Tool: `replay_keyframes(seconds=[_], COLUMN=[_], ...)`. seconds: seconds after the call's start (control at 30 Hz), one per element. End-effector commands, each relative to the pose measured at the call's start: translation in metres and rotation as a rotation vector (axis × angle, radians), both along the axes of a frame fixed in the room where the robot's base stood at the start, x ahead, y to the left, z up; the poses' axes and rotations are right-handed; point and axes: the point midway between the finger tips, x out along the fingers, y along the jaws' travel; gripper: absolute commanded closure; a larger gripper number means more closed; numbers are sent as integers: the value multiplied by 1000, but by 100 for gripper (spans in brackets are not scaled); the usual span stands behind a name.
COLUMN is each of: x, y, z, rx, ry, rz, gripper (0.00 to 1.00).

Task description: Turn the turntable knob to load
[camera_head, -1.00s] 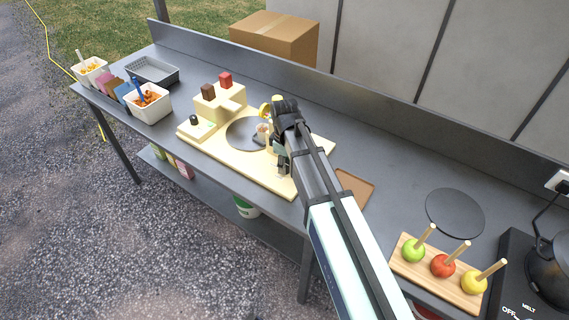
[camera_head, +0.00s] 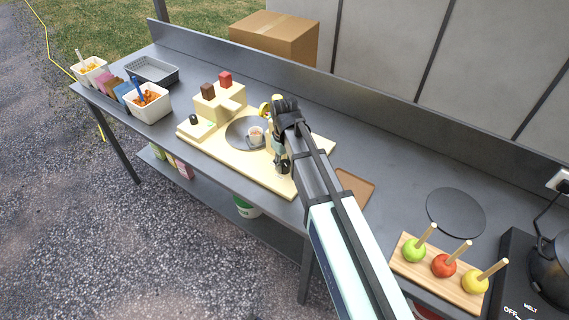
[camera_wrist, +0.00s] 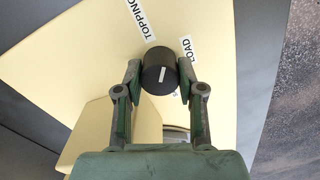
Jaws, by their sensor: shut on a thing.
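The turntable knob (camera_wrist: 154,68) is a black round knob with a white pointer line, seen from above in the wrist view. My gripper (camera_wrist: 160,74) has one finger on each side and is shut on it. The pointer line stands nearly upright in the picture. The label LOAD (camera_wrist: 187,49) lies just up and right of the knob, and TOPPING (camera_wrist: 140,18) above and left. A third label below is mostly hidden. In the head view the dark turntable (camera_head: 238,128) carries a small cup (camera_head: 256,134). My gripper (camera_head: 281,167) hides the knob there.
White tubs (camera_head: 149,106) and a grey tray (camera_head: 152,70) stand left. Right are a brown mat (camera_head: 354,188), a dark disc (camera_head: 455,212) and a board (camera_head: 424,277) of apples on sticks.

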Motion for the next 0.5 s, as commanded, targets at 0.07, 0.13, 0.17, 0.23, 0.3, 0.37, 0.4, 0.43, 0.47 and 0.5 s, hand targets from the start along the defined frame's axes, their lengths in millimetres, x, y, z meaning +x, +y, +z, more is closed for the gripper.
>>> replay_keyframes(seconds=[0.07,0.13,0.17,0.23,0.3,0.37,0.4,0.43,0.47,0.5], x=[0,0,0,0,0,0,0,0,0,0], y=[0,0,0,0,0,0,0,0,0,0], z=[-1,-1,-1,-1,-1,-1,-1,-1,-1,-1], rx=[0,0,0,0,0,0,0,0,0,0], ry=[1,1,1,1,1,1,1,1,1,2], rz=[-71,-138,-166,-233,-299,-356,-394,-422,-451,-488], gripper=[96,96,96,96,96,96,96,96,96,96])
